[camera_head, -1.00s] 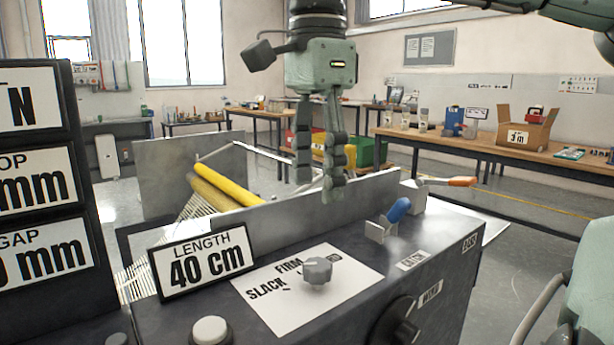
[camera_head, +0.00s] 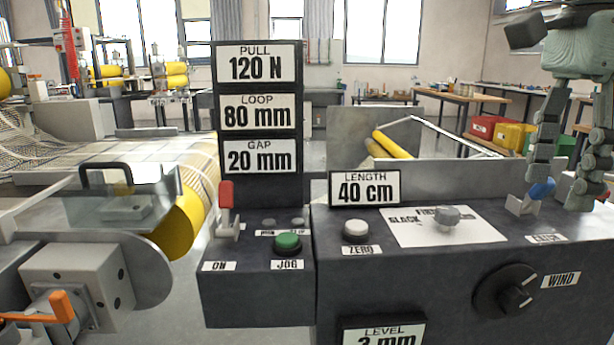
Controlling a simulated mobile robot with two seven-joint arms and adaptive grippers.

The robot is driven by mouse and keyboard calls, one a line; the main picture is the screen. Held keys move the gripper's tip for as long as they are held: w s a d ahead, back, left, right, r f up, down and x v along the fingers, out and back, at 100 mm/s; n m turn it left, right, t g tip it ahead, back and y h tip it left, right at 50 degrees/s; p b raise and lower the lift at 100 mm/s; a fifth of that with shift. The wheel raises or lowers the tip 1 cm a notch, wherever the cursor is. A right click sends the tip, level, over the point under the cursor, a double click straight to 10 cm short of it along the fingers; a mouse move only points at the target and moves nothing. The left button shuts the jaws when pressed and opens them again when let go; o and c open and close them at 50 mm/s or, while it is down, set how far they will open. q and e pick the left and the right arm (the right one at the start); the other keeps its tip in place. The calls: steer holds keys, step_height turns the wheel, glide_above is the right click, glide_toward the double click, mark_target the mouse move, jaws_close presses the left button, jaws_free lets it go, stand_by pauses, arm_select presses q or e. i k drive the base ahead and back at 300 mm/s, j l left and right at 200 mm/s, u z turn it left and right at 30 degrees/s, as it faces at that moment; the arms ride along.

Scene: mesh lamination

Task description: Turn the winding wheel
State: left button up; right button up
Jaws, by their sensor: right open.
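The winding wheel, a black round knob (camera_head: 505,290) with a pointer grip, sits on the front face of the dark machine box at the lower right. A WIND label (camera_head: 560,281) is beside it. My right gripper (camera_head: 560,188) hangs fingers down at the right edge, above and to the right of the wheel. Its fingers are apart with nothing between them, and it does not touch the wheel. It is close to the blue-handled latch (camera_head: 541,189) in the picture. My left gripper is not in view.
A LENGTH display (camera_head: 364,188) reads 40 cm. A grey SLACK/FIRM knob (camera_head: 446,217), a white ZERO button (camera_head: 356,230) and a green JOG button (camera_head: 288,243) are on top. A red lever (camera_head: 226,202) stands left. The space before the wheel looks clear.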

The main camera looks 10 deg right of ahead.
mark_target(509, 290)
steer(key=k, duration=0.9)
